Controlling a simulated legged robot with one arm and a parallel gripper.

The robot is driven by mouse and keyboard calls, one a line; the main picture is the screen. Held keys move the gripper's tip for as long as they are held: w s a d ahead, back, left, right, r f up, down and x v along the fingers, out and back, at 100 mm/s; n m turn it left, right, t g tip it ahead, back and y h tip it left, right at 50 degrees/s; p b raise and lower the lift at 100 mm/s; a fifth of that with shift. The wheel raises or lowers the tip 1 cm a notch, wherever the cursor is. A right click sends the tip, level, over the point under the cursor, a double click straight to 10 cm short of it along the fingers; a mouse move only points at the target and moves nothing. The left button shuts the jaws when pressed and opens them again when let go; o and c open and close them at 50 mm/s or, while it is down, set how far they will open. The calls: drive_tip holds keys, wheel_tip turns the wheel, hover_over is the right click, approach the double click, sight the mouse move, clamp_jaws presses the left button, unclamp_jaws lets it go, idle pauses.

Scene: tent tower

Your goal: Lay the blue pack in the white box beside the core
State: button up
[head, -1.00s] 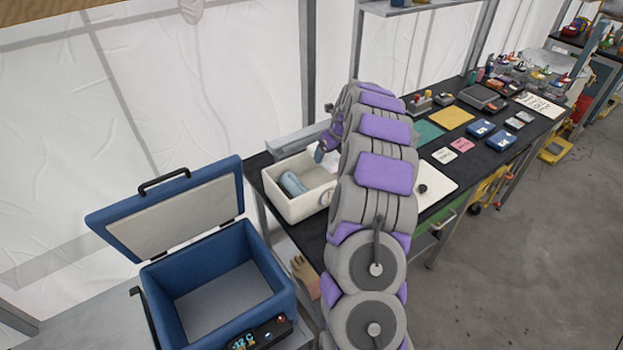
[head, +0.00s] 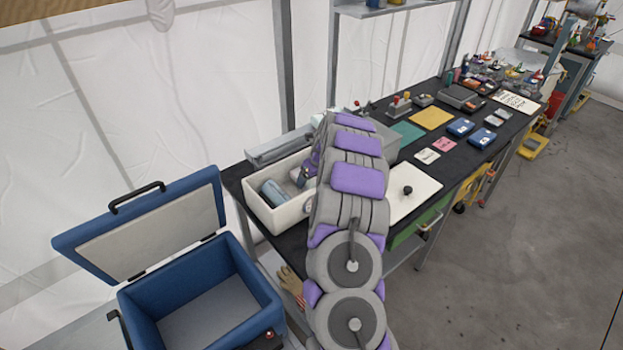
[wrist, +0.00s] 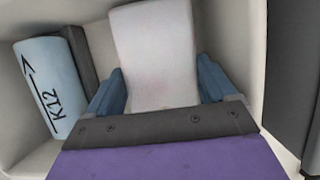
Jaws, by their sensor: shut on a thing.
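The white box (head: 283,217) stands open on the near end of the black bench. The core, a pale blue cylinder marked K12 (wrist: 48,85), lies in it at the left, and also shows in the head view (head: 272,191). My gripper (wrist: 158,90) is down inside the box, to the right of the core. Its blue-grey fingers are shut on a flat pack (wrist: 152,45) that looks whitish rather than blue. The pack's lower end is hidden by my gripper, and I cannot tell if it touches the box floor. My arm hides the box's right side in the head view.
A dark strip (wrist: 82,52) stands between core and pack. An open blue cooler (head: 190,255) is left of the bench. A white board with a black knob (head: 412,196) lies right of my arm. Blue packets (head: 482,138) and coloured cards (head: 431,118) lie farther along the bench.

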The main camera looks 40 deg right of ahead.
drive_tip(key=shift+a+r, duration=0.1)
drive_tip(key=shift+r, duration=0.05)
drive_tip(key=shift+a+p, duration=0.15)
drive_tip(key=shift+p, duration=0.25)
drive_tip(key=shift+f, duration=0.25)
drive_tip(key=shift+f+p, duration=0.35)
drive_tip(key=shift+f, duration=0.05)
drive_tip(key=o, duration=1.1)
drive_tip(key=shift+c, duration=0.2)
drive_tip(key=shift+r, duration=0.1)
